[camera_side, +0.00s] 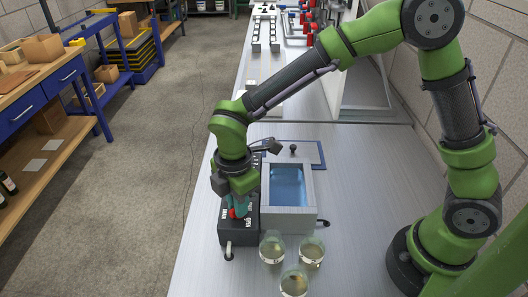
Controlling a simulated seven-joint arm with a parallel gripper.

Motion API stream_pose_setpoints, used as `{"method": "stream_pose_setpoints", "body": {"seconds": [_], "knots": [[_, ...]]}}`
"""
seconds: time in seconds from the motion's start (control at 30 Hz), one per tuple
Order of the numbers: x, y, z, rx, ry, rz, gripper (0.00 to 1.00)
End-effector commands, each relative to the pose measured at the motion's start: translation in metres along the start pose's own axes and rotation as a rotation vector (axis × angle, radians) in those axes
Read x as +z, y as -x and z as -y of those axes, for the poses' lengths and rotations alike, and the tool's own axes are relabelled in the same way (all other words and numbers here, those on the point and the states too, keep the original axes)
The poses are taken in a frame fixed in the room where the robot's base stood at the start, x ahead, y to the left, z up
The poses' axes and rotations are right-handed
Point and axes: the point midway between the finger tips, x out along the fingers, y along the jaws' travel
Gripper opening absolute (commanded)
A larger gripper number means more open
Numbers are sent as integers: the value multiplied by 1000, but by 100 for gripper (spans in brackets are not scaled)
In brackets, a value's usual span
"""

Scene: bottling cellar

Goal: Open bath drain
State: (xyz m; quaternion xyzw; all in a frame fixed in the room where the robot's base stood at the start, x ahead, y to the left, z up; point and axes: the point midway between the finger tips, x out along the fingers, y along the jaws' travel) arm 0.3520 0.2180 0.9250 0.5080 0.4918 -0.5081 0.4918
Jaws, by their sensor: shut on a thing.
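The bath (310,213) is a grey-walled open tank holding blue water (288,184). It stands on the metal bench, left of my arm's base. A dark control box (237,236) with small white lettering stands against its left side.
Glass beakers (272,248) with pale liquid stand close in front of the bath. A blue-edged plate (315,152) with a black knob lies behind it. Small pipe fittings (228,250) stick out at the front. The bench (365,195) is clear between bath and arm base.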

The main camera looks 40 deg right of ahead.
Motion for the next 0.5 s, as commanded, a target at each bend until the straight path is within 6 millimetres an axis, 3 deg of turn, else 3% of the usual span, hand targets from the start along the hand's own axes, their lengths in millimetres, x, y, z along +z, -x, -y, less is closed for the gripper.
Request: {"method": "stream_pose_setpoints", "body": {"seconds": [0.5], "knots": [[0, 1, 0, 1, -380, 0, 0]]}}
